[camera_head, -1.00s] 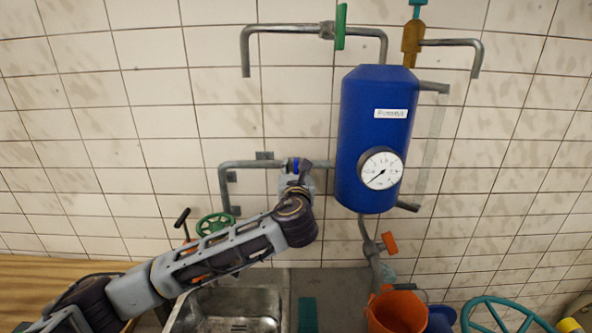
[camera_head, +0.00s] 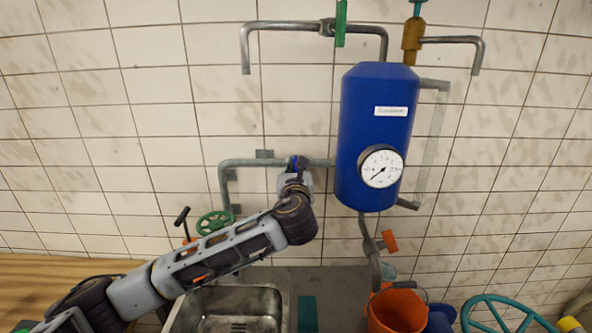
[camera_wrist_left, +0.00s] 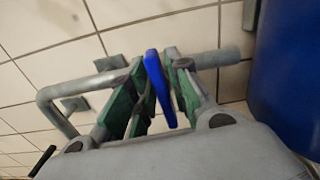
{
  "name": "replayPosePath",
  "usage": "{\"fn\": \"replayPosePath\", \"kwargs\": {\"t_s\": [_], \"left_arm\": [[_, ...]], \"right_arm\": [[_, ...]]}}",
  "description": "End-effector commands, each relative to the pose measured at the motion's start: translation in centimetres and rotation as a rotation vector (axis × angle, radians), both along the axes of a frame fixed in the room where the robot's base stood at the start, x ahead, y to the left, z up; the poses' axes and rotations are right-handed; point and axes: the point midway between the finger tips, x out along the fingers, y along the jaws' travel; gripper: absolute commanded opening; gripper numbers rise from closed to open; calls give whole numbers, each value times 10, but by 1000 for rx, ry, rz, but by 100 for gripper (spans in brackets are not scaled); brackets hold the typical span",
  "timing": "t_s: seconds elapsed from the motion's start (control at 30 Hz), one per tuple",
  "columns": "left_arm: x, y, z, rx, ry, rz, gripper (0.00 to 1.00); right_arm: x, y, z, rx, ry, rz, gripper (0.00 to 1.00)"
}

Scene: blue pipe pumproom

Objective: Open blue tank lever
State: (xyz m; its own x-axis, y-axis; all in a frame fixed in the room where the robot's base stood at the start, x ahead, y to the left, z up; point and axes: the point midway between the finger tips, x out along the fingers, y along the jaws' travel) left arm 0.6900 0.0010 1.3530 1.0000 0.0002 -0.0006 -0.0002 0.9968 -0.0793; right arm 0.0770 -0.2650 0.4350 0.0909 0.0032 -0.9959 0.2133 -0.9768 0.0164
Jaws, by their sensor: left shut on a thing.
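The blue tank (camera_head: 376,130) hangs on the tiled wall, with a white label and a round gauge (camera_head: 381,167) on its front. A grey pipe (camera_head: 250,163) runs from its left side and bends down. My left gripper (camera_head: 297,163) is at this pipe, left of the tank. In the left wrist view, a blue lever (camera_wrist_left: 158,85) stands between the green-padded fingers of my left gripper (camera_wrist_left: 160,90), which is shut on it. The gripper hides most of the lever in the head view. My right gripper is out of view.
A green-handled valve (camera_head: 340,24) is on the upper pipe. An orange-handled valve (camera_head: 389,241) is below the tank. A green wheel (camera_head: 215,223), a sink (camera_head: 228,310), an orange bucket (camera_head: 397,312) and a teal wheel (camera_head: 505,314) are lower down.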

Motion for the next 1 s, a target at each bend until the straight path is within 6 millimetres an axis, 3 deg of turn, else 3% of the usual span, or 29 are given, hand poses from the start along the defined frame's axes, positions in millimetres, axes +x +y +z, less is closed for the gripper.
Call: {"fn": "replayPosePath", "kwargs": {"t_s": [1.0], "left_arm": [[0, 9, -9, -879, 3, 0, 0]], "right_arm": [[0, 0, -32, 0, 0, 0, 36]]}}
